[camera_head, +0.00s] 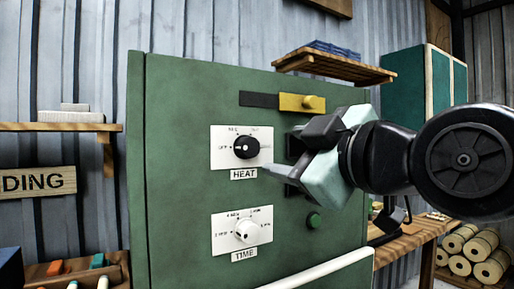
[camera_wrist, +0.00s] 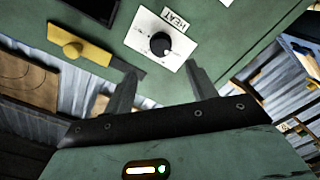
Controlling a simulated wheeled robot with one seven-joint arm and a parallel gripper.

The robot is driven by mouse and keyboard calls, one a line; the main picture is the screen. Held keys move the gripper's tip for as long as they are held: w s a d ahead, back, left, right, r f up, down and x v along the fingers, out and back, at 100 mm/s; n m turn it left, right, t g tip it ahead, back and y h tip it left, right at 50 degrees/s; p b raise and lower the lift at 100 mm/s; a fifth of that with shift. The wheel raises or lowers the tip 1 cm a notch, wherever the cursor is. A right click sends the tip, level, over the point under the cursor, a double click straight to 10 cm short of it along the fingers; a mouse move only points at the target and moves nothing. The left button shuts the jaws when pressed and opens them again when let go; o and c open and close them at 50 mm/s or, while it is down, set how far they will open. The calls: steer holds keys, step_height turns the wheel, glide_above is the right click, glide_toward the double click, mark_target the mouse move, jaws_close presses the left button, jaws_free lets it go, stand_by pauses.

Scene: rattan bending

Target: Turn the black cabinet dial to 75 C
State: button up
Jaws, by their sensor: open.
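The black dial (camera_head: 246,147) sits on a white plate labelled HEAT on the front of the green cabinet (camera_head: 180,120). Its pointer mark faces left in the head view, toward the OFF print; the other scale prints are too small to read surely. In the wrist view the black dial (camera_wrist: 160,44) lies beyond the fingertips, roughly between them. My gripper (camera_wrist: 161,80) is open and empty, apart from the dial. In the head view my gripper (camera_head: 275,170) is just right of the HEAT plate, one finger reaching toward its lower right edge.
Below is a white dial (camera_head: 246,231) on a plate labelled TIME. A shelf (camera_head: 335,66) and a workbench (camera_head: 415,238) stand to the right.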

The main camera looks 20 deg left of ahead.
mark_target(252, 149)
steer(key=p+x, duration=0.1)
steer(key=x, duration=1)
steer(key=shift+a, duration=0.1)
steer(key=shift+c, duration=0.4)
steer(key=c, duration=0.9)
